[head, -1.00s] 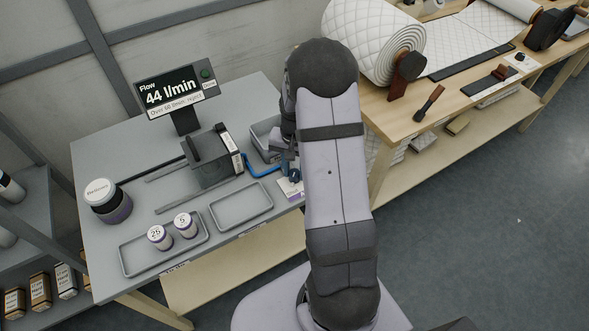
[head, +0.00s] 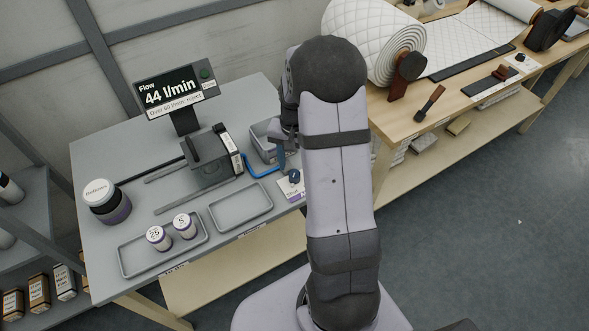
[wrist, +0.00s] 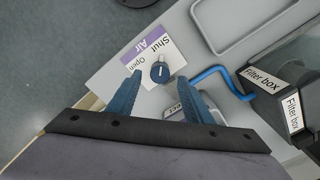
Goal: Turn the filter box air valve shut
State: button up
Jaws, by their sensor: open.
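The air valve is a small blue knob (wrist: 160,72) with a white line on top. It sits on a white card (head: 291,187) with a purple band and the words Air, Shut and Open, at the grey table's right edge. The knob also shows in the head view (head: 295,176). I cannot tell for sure which word its line points to. My gripper (wrist: 160,84) is open and empty. Its blue fingers flank the knob's side in the wrist view, and in the head view they are apart from it. The dark filter box (head: 211,158) stands to the left, joined to a blue tube (head: 262,172).
The flow display (head: 176,92) reads 44 l/min. A grey bin (head: 262,140) stands behind the knob. An empty tray (head: 241,204) and a tray (head: 132,262) with two small jars lie in front. A lidded jar (head: 105,201) stands at left.

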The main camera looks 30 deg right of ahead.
aim_at(294, 172)
jog(key=shift+r+b, duration=0.35)
jog(key=shift+r, duration=1.8)
jog(key=shift+w+n, duration=0.2)
jog(key=shift+n, duration=0.4)
jog(key=s+a+f+n, duration=0.1)
jog(key=s, duration=0.1)
jog(key=s+f+n+g, duration=0.1)
jog(key=s, duration=0.2)
jog(key=s+a+f, duration=0.1)
jog(key=s+f, duration=0.1)
jog(key=shift+s+a+n, duration=0.15)
jog(key=shift+a+n, duration=0.15)
jog(key=shift+n, duration=0.1)
jog(key=s+a+r+n+t, duration=0.1)
jog(key=s+a+r+n, duration=0.4)
jog(key=s+a, duration=0.4)
jog(key=a, duration=0.3)
jog(key=shift+s+r, duration=0.3)
jog(key=shift+r, duration=0.1)
